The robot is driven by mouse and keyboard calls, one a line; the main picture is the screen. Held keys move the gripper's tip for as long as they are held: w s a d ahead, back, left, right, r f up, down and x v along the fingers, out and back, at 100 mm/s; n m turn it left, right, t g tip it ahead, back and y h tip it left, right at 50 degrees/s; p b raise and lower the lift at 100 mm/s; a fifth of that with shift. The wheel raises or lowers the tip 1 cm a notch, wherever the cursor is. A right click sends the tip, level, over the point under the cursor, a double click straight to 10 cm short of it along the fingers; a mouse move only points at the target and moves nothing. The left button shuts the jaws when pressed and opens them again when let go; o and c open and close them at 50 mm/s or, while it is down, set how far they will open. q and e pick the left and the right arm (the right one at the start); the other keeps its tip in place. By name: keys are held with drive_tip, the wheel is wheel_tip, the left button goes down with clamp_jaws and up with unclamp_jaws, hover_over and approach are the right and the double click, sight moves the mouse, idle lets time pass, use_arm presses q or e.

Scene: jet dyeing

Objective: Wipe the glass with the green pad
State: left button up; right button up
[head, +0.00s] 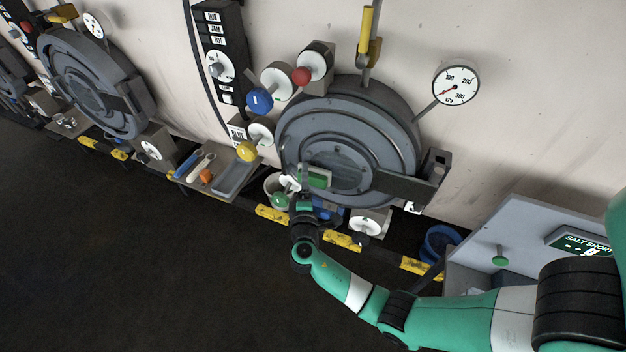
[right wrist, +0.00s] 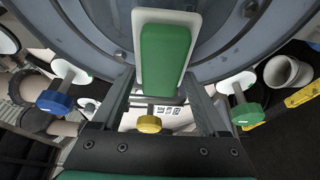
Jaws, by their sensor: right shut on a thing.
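The green pad (head: 318,178), with a pale backing, is held in my right gripper (head: 304,186) in front of the lower left part of the round machine door. In the right wrist view the pad (right wrist: 165,55) stands upright between the two fingers, its green side facing the camera. The glass (head: 345,166) is the dark round window in the middle of the grey ringed door (head: 292,130). The pad overlaps its lower left side in the head view; I cannot tell whether they touch. My left gripper is not in view.
Blue (head: 259,100), red (head: 301,76) and yellow (head: 247,151) valve knobs stick out left of the door. A green knob (right wrist: 247,115) is close right of the gripper in the wrist view. A tool shelf (head: 219,188) and blue bucket (head: 440,243) flank the door.

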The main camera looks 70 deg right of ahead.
sight(330, 182)
drive_tip(key=shift+d, duration=0.95)
idle(0.6)
drive_tip(key=shift+s+p, duration=0.4)
drive_tip(key=shift+s, duration=0.75)
drive_tip(key=s, duration=0.4)
drive_tip(key=shift+s+f, duration=0.1)
drive_tip(key=shift+s, duration=0.15)
drive_tip(key=w+b, duration=0.1)
drive_tip(key=w, duration=0.1)
drive_tip(key=shift+w, duration=0.65)
